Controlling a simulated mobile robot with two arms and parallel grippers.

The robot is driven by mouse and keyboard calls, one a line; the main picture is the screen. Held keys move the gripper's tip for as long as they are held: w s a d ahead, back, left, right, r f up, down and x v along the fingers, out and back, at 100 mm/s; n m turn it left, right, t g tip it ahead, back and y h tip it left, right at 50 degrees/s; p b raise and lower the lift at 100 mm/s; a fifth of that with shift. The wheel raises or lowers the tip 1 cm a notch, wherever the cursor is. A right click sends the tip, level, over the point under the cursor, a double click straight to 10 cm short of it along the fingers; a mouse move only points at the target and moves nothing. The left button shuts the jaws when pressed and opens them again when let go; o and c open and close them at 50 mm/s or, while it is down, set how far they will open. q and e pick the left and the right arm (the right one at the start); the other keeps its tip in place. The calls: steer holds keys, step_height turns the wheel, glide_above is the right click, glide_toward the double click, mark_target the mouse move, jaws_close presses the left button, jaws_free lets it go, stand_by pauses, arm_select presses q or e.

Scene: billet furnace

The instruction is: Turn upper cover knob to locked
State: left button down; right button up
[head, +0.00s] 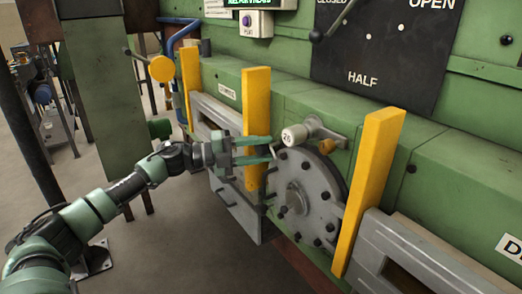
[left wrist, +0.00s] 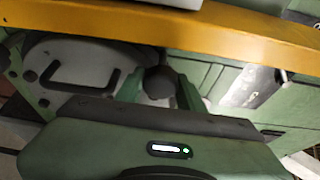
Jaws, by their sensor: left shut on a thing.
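The round grey bolted cover (head: 325,208) sits on the green furnace wall between two yellow bars. A small dark knob at its upper left edge (head: 272,152) is partly hidden by my fingers. My left gripper (head: 268,149) reaches in from the left, its green fingers at the left yellow bar. In the left wrist view the dark round knob (left wrist: 160,82) lies between my two fingers, with the pale cover (left wrist: 85,62) behind it. My left gripper is shut on this knob. Its lock marking cannot be read. My right gripper is not in view.
The left yellow bar (head: 257,95) stands close to my fingers, and another yellow bar (head: 372,185) is to the right. A black lever plate (head: 390,50) is higher up. Open floor lies in front.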

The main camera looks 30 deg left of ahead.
mark_target(258, 151)
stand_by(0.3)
arm_select(q)
steer(key=c, duration=0.9)
jaws_free()
steer(key=shift+f, duration=0.1)
steer(key=shift+s+a, duration=0.2)
steer(key=shift+a, duration=0.05)
steer(key=b+v, duration=0.2)
steer(key=v, duration=0.4)
steer(key=shift+f, duration=0.1)
steer(key=shift+s+a+r+b, duration=0.25)
steer(key=shift+s+a+b, duration=0.1)
steer(key=shift+s+b, duration=0.1)
